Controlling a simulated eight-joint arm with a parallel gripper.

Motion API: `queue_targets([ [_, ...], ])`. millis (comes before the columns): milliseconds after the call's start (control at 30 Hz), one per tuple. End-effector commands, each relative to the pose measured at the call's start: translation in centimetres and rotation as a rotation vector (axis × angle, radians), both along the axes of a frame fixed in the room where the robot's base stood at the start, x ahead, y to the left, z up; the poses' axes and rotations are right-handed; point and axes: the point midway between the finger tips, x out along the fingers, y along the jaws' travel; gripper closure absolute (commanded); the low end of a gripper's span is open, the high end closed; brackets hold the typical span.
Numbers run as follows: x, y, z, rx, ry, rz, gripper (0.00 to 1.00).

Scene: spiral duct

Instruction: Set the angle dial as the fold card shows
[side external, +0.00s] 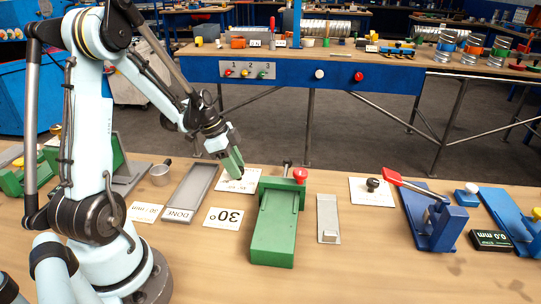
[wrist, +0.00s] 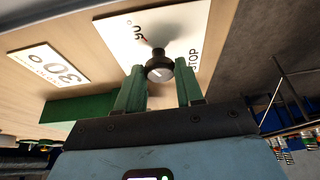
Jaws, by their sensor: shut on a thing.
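The angle dial is a black knob (wrist: 160,66) on a white plate (wrist: 192,22). In the wrist view the plate shows "90°" and "STOP", upside down or sideways. The white dial plate (side external: 236,182) also shows in the side view, partly behind my gripper. My gripper (side external: 235,166) has green fingers that stand on both sides of the knob and are shut on it. A pale pointer line shows on the knob; its exact angle is hard to read.
A green folding block (side external: 275,230) with a red knob stands right of the cards. A grey tray marked DONE (side external: 180,214) lies left. A metal strip (side external: 328,220), another knob plate (side external: 371,192) and a blue red-handled press (side external: 430,218) are farther right.

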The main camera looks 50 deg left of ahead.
Motion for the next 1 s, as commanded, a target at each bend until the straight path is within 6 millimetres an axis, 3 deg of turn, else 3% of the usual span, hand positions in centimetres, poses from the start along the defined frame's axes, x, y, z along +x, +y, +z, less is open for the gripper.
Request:
queue_targets([
  [267,-0.13,-0.11,0.05,-0.002,0.000,0.150,0.94],
  [1000,-0.27,-0.69,0.04,0.000,-0.001,0.838,0.94],
])
